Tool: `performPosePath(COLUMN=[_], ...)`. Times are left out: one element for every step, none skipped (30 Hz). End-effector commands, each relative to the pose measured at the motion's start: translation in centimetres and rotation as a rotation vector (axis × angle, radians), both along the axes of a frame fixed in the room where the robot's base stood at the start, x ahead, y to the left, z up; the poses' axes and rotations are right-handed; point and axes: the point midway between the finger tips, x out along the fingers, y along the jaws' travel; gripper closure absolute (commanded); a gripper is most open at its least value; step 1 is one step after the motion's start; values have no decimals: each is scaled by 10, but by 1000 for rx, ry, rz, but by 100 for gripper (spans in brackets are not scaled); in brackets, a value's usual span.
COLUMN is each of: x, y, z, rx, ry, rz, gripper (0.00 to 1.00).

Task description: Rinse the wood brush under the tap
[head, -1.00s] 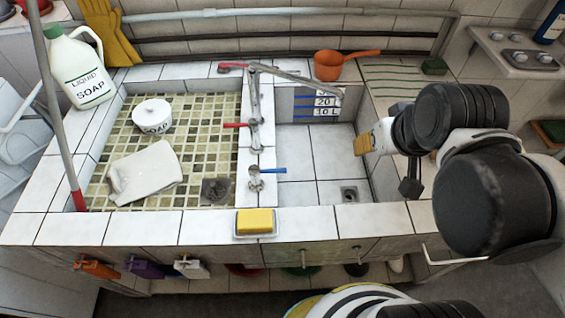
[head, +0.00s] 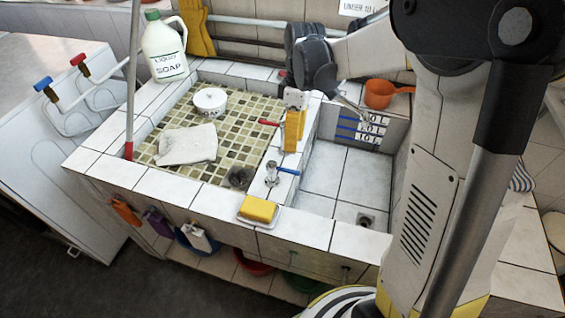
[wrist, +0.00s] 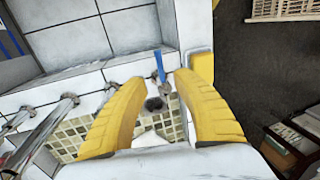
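I cannot make out the wood brush in either current view. My gripper (head: 293,133) is above the divider between the two basins, fingers pointing down. In the wrist view its yellow fingers (wrist: 160,90) are apart, with nothing held between them. The tap's red handle (head: 268,122) is just left of the fingers. The blue handle (head: 287,171) is nearer the front edge and shows between and beyond the fingers in the wrist view (wrist: 159,66). The tap's spout (head: 352,106) reaches over the right basin (head: 330,165), partly hidden by my arm.
A yellow block (head: 258,208) sits on a dish on the front ledge. The mosaic basin holds a white cloth (head: 188,145) and a white soap pot (head: 209,101). A soap jug (head: 164,48) stands back left. An orange scoop (head: 381,94) is behind the right basin, whose floor is clear.

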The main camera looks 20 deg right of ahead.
Motion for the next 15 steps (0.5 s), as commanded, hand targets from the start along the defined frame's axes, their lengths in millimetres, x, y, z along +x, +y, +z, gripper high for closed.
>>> performPosePath(x=[-1, -2, -3, -4, -5, -7, -8, -8, -10, -11, -11, -12, -13, -13, -14], y=[1, 2, 3, 4, 4, 5, 6, 7, 7, 8, 8, 9, 9, 10, 10], z=[-12, -18, -26, -32, -39, -47, -53, -58, -65, -70, -74, -79, -82, -85, -88], rx=[0, -1, -1, -1, 0, 0, 0, -1, -1, -1, -1, -1, -1, -1, -1], ry=[0, -1, -1, -1, -1, -1, -2, -2, -2, -2, -2, -2, -2, -2, -2], rz=[0, 0, 0, 0, 0, 0, 0, -1, -1, -1, -2, -2, -2, -2, -2], gripper=[66, 66, 66, 66, 66, 66, 66, 66, 66, 66, 66, 66, 66, 66, 66])
